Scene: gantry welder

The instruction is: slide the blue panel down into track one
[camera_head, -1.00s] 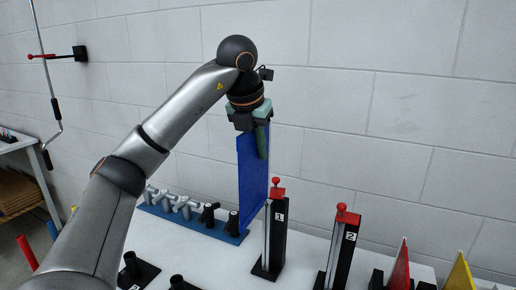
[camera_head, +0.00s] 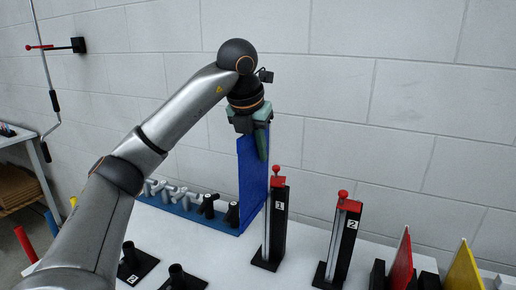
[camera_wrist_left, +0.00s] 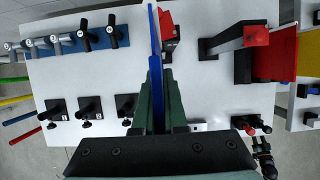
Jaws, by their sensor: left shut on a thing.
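The blue panel (camera_head: 252,182) hangs upright from my left gripper (camera_head: 262,140), which is shut on its top edge. Track one (camera_head: 277,225) is a black post marked 1 with a pale slot strip and a red top and knob. The panel is just left of and behind this post in the head view, with its lower end near the table. I cannot tell if it touches the track. In the left wrist view, the panel (camera_wrist_left: 154,45) shows edge-on between the green fingers, left of track one's red top (camera_wrist_left: 168,31). My right gripper is not in view.
Track two (camera_head: 343,240) stands to the right, with a red panel (camera_head: 402,264) and a yellow panel (camera_head: 464,268) beyond. A blue rack (camera_head: 190,212) of grey and black handles lies behind. Black peg stands (camera_head: 133,262) are at the front left. A block wall closes the back.

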